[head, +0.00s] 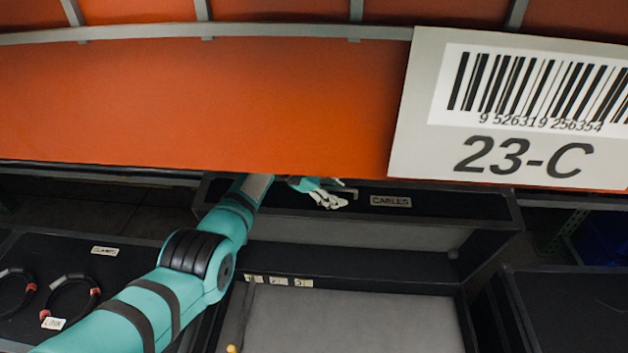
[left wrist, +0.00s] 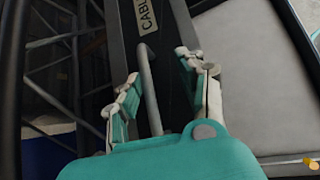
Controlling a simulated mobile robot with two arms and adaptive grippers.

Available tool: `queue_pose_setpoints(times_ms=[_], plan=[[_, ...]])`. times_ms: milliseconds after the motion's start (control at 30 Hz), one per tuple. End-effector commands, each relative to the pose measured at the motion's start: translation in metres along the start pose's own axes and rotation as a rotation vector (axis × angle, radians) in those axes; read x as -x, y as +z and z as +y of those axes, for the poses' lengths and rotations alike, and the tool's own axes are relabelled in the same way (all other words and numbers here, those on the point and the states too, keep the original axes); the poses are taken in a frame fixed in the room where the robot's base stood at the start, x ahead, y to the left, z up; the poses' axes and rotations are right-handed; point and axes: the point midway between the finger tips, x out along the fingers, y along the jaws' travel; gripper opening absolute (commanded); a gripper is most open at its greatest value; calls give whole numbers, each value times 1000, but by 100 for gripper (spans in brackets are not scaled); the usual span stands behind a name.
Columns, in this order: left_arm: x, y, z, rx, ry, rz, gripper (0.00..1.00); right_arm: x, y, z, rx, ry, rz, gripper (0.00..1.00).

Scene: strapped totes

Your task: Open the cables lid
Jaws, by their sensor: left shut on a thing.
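The cables lid (head: 440,208) is a dark panel with a CABLES label (head: 390,201). It stands raised at the far side of its dark tote, and the tote's grey inside (head: 350,325) shows in front of it. My left gripper (head: 328,199) is at the lid's grey bar handle, left of the label. In the left wrist view, the handle (left wrist: 149,90) runs between the fingers of my left gripper (left wrist: 160,88), which is shut on it. The label (left wrist: 146,15) is partly cut off there. My right gripper is not in view.
An orange shelf beam (head: 200,105) with a 23-C barcode sign (head: 510,110) hangs low above the lid. At left, black cable coils (head: 70,300) lie on another dark tote (head: 125,275). Another dark tote (head: 575,310) stands at right.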

Motion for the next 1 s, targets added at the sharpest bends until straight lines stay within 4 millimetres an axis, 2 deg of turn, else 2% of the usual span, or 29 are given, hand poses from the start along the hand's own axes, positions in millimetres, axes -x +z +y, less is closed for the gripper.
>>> queue_pose_setpoints(times_ms=[300,500,700,1000], plan=[[61,-4,1,0,4,7,34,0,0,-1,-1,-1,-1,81],[92,-4,1,2,1,7,34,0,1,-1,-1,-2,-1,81],[104,-3,0,3,-1,7,34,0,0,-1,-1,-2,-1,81],[104,-3,1,3,0,6,34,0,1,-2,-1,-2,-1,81]])
